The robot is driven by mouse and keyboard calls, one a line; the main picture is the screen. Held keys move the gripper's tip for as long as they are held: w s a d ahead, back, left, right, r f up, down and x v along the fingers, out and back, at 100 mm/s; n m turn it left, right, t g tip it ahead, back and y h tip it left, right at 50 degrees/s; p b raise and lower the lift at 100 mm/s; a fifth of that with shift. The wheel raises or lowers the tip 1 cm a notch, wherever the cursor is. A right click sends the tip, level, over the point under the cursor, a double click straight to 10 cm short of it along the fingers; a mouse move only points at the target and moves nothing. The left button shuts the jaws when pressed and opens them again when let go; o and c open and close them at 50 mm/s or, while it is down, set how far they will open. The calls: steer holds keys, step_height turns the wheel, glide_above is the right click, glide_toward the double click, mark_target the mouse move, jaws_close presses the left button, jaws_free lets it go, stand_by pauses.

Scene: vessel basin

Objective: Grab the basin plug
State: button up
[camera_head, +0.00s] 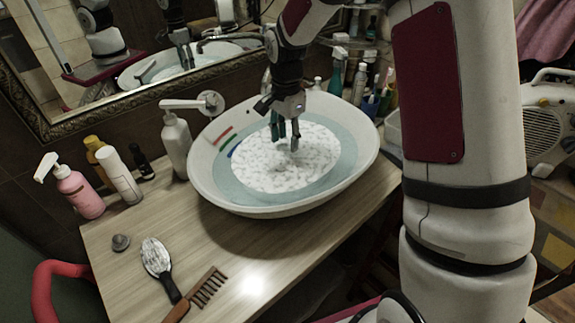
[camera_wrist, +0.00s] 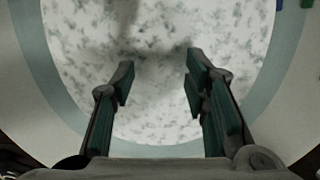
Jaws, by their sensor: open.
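My gripper (camera_head: 286,140) hangs over the basin (camera_head: 350,178), pointing down at the white foam (camera_head: 265,170) that covers the middle of the water. In the wrist view my gripper (camera_wrist: 159,78) has its two green-padded fingers spread apart with nothing between them. Mottled white foam (camera_wrist: 80,30) fills the view under the fingers. No plug shows in the basin; the foam hides its bottom. A small grey knobbed piece (camera_head: 120,242), stopper-like, sits on the counter left of the basin. I cannot tell whether it is the plug.
A pink pump bottle (camera_head: 80,194) and other bottles stand left. A brush (camera_head: 157,260) and a comb (camera_head: 205,290) lie on the wooden counter (camera_head: 235,250). Several bottles crowd behind the basin, below the mirror (camera_head: 120,60).

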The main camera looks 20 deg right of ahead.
mark_target(287, 161)
steer(key=shift+s+d+f+p, duration=0.1)
steer(key=shift+f+p, duration=0.4)
steer(key=shift+f, duration=3.4)
jaws_close()
